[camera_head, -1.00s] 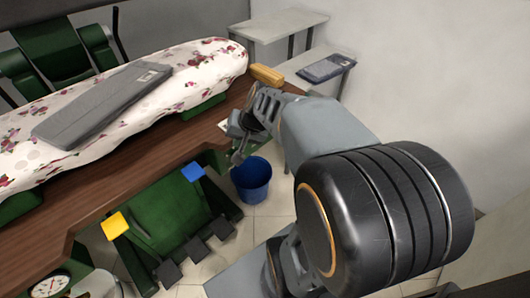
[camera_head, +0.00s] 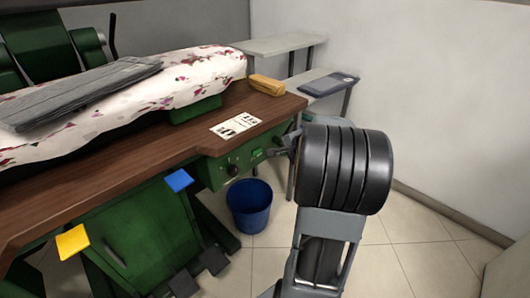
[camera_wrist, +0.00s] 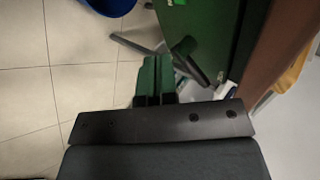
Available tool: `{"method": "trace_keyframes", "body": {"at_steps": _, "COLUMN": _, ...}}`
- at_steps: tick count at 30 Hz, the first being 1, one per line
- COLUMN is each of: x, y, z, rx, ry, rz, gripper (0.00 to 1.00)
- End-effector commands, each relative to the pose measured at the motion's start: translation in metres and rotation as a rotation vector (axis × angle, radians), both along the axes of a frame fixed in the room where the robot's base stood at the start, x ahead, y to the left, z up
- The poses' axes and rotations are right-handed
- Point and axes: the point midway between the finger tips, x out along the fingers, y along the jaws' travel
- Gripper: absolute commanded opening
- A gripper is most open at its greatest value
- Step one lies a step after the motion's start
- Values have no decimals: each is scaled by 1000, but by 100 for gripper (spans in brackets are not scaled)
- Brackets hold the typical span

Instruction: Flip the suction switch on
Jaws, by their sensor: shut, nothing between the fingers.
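A green control panel (camera_head: 215,174) sits under the front edge of the wooden table, at its right end. It carries a dark round knob, a bright green element (camera_head: 257,153) and small fittings toward its right end. I cannot tell which of these is the suction switch or what position it is in. My gripper (camera_head: 279,150) is at the right part of this panel, partly hidden behind my arm. Whether it touches the panel is unclear. In the wrist view my gripper's fingers (camera_wrist: 153,82) are together, with nothing visible between them.
The ironing board (camera_head: 205,75) with folded grey trousers (camera_head: 80,92) lies on the table (camera_head: 150,140). A yellow block (camera_head: 266,84) and a printed card (camera_head: 236,124) lie near its right end. A blue bucket (camera_head: 249,207) stands below. Pale shelves (camera_head: 280,45) stand behind; floor at right is clear.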

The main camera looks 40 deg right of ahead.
Motion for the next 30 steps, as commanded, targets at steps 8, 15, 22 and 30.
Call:
{"method": "trace_keyframes", "body": {"at_steps": 8, "x": 11, "y": 1, "z": -12, "rx": 1, "ry": 2, "rz": 4, "gripper": 0}}
{"method": "trace_keyframes", "body": {"at_steps": 15, "x": 42, "y": 2, "z": -43, "rx": 1, "ry": 2, "rz": 4, "gripper": 0}}
{"method": "trace_keyframes", "body": {"at_steps": 22, "x": 73, "y": 3, "z": -70, "rx": 1, "ry": 1, "rz": 4, "gripper": 0}}
{"method": "trace_keyframes", "body": {"at_steps": 30, "x": 104, "y": 3, "z": -68, "rx": 0, "ry": 0, "rz": 4, "gripper": 0}}
